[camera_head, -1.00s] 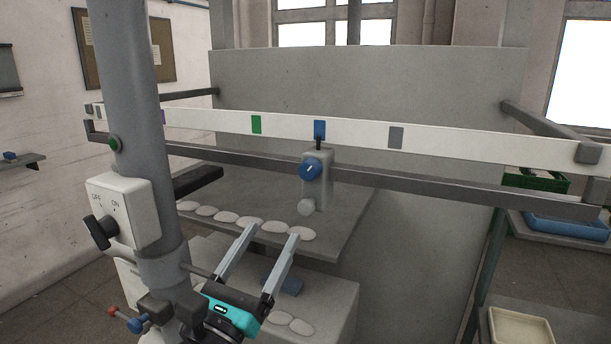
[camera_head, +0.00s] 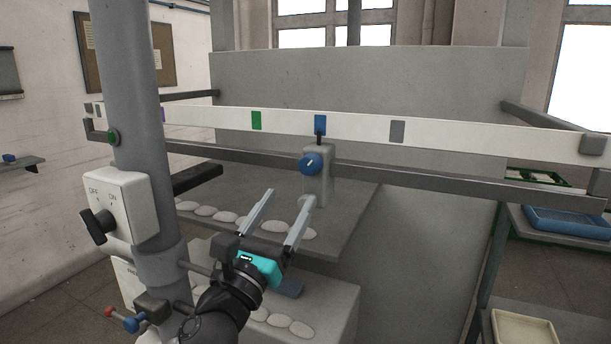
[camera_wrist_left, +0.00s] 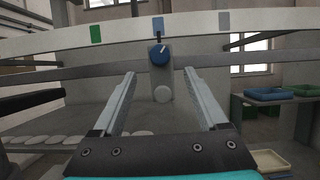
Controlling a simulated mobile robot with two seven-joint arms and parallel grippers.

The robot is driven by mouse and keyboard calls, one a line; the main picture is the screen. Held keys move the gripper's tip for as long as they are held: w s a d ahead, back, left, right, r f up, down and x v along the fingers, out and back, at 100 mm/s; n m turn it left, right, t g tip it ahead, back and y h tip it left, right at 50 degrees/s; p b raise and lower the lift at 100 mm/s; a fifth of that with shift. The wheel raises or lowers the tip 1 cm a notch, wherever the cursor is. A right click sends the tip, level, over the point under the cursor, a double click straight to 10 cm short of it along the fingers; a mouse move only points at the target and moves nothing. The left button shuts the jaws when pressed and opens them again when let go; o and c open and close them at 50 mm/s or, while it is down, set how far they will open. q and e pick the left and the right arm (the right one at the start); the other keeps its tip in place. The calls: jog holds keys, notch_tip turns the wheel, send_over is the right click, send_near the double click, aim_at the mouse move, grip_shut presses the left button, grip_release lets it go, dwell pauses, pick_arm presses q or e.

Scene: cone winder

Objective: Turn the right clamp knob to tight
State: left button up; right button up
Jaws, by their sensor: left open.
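A blue clamp knob (camera_head: 311,163) with a white pointer mark sits on a grey clamp block (camera_head: 318,188) on the dark rail. The knob also shows in the left wrist view (camera_wrist_left: 159,54), ahead of the fingertips and between them. My right gripper is not in view.
The white strip (camera_head: 450,138) with green, blue and grey marks spans above the dark rail (camera_head: 420,178). An OFF/ON switch box (camera_head: 122,205) is on the grey post at left. Pale oval pads line the shelf (camera_head: 345,215). A blue tray (camera_head: 570,222) stands at right.

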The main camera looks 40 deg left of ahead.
aim_at(307, 170)
pick_arm(q)
jog(key=p+x, duration=0.2)
jog(key=x, duration=0.6)
jog(key=shift+w+r, duration=0.1)
jog(key=shift+w, duration=0.2)
jog(key=shift+c, duration=0.3)
grip_shut()
